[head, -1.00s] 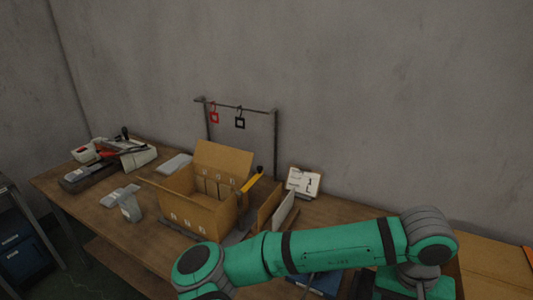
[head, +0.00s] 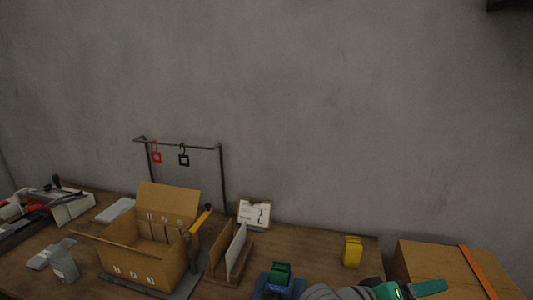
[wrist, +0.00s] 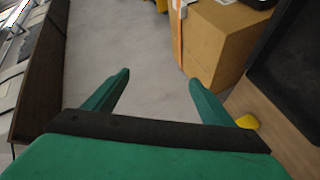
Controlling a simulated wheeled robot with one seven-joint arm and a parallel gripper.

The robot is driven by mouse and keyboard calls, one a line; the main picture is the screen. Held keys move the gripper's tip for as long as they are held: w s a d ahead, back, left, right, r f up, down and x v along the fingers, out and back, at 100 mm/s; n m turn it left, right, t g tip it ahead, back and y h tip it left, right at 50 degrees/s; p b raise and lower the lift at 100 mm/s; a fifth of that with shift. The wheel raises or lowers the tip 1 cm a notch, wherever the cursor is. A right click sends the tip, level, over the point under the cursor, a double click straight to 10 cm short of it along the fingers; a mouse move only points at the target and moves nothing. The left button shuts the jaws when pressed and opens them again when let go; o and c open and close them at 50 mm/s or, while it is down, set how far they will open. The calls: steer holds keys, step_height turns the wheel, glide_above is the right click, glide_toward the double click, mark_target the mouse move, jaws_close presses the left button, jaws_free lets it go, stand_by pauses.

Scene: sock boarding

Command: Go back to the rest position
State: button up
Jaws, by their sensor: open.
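My gripper (wrist: 158,88) shows in the wrist view with its two green fingers spread wide apart and nothing between them. It points out over a bare grey floor (wrist: 140,45).
An open cardboard box (head: 120,252) stands on the wooden table (head: 330,262). A rail (head: 185,147) behind it holds a red and a black hook tag. A yellow object (head: 352,251) stands at right, near a closed carton (head: 440,268). The carton also shows in the wrist view (wrist: 215,45).

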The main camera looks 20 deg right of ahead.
steer(key=w+a+f+n+t, duration=0.4)
steer(key=w+a+n+t, duration=0.1)
steer(key=w+a+t, duration=0.15)
steer(key=w+a+f+n+t, duration=0.5)
steer(key=a+n+t, duration=0.1)
steer(key=a+t, duration=0.2)
steer(key=s+a+f+t+y, duration=0.1)
steer(key=a+f+y, duration=0.2)
steer(key=a, duration=0.2)
steer(key=s+a+f+n+t+y, duration=0.1)
steer(key=s+a+f+y, duration=0.1)
steer(key=a+f, duration=0.2)
steer(key=s+a+f+n+t+y, duration=0.1)
steer(key=a+f+y, duration=0.2)
steer(key=a, duration=0.3)
steer(key=shift+s+a+f+t+y, duration=0.25)
steer(key=shift+a+f+y, duration=0.1)
steer(key=shift+f, duration=0.35)
steer(key=s+a+f+m+y, duration=0.2)
steer(key=s+a+m+y, duration=0.1)
steer(key=s+a, duration=0.6)
steer(key=s+a+f+m+y, duration=0.2)
steer(key=s+a+y, duration=0.1)
steer(key=s+a, duration=0.6)
steer(key=shift+s+a+m+g, duration=0.3)
steer(key=shift+s+m+g, duration=0.1)
steer(key=shift+s, duration=0.65)
steer(key=shift+f, duration=0.1)
